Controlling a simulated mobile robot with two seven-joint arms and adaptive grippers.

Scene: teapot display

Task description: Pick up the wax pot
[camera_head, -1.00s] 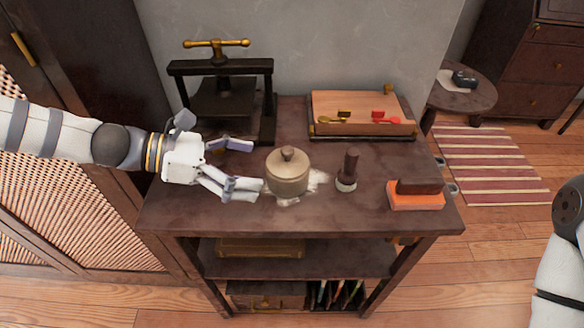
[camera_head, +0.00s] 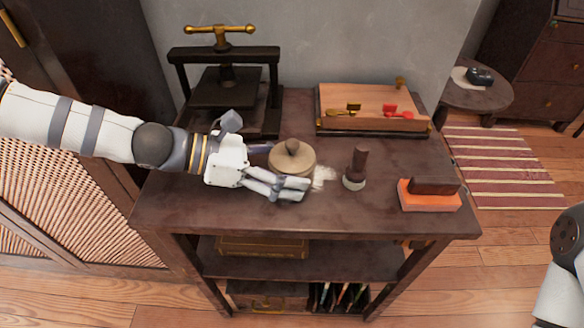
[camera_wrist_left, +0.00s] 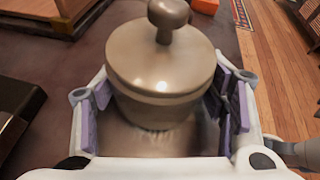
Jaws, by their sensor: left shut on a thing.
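The wax pot (camera_head: 292,159) is a round beige pot with a flat lid and a dark knob, upright over the middle of the dark table. My left gripper (camera_head: 280,170) comes in from the left, with one finger on the near side and the other on the far side, shut on the pot's body. In the left wrist view the pot (camera_wrist_left: 160,65) stands between the purple finger pads. The near finger hides its lower part in the head view, so I cannot tell whether its base touches the table. My right gripper is out of view.
Pale spilled wax (camera_head: 322,177) lies right of the pot. A dark-handled stamp (camera_head: 356,170) stands beyond it, then an orange block (camera_head: 430,200). Behind are a black press (camera_head: 225,90) and a wooden tray (camera_head: 370,105). The table's front is clear.

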